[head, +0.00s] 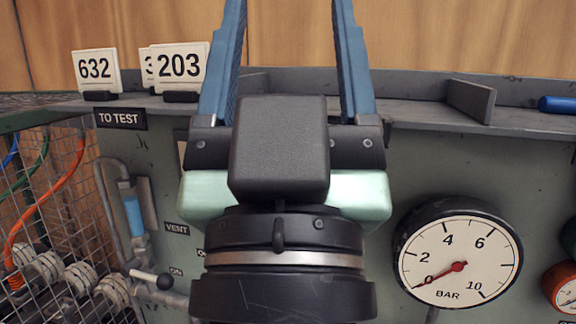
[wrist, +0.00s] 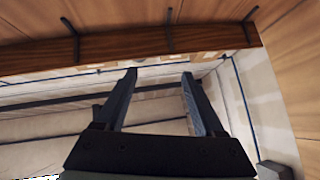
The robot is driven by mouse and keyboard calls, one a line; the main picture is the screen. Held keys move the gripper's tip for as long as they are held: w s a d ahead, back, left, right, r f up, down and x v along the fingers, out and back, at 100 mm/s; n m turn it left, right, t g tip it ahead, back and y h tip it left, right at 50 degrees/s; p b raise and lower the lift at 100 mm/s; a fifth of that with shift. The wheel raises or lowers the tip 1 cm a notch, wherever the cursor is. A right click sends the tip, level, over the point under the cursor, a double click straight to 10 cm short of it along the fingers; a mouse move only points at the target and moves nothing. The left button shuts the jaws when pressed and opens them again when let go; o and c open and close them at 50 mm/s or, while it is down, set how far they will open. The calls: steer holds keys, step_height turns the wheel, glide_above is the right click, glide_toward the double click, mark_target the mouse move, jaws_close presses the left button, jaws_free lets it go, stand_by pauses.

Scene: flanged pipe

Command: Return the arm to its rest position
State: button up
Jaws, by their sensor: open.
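My gripper (head: 288,62) is in the middle of the head view, raised in front of the panel with its two blue fingers pointing up. The fingers stand wide apart with nothing between them, and their tips run out of the top of the picture. In the wrist view my gripper (wrist: 159,75) is also open and empty, pointing toward wooden beams and a pale wall. The flanged pipe cannot be made out in either view.
A grey-green panel (head: 420,180) stands behind my arm, with a pressure gauge (head: 458,252) reading near 0. A blue object (head: 557,104) lies at right. A wire cage (head: 50,230) is at left.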

step_height(320, 180, up, 14)
steer(key=p, duration=1.3)
steer(key=shift+s+t, duration=0.3)
steer(key=shift+s, duration=0.15)
steer(key=shift+r, duration=0.1)
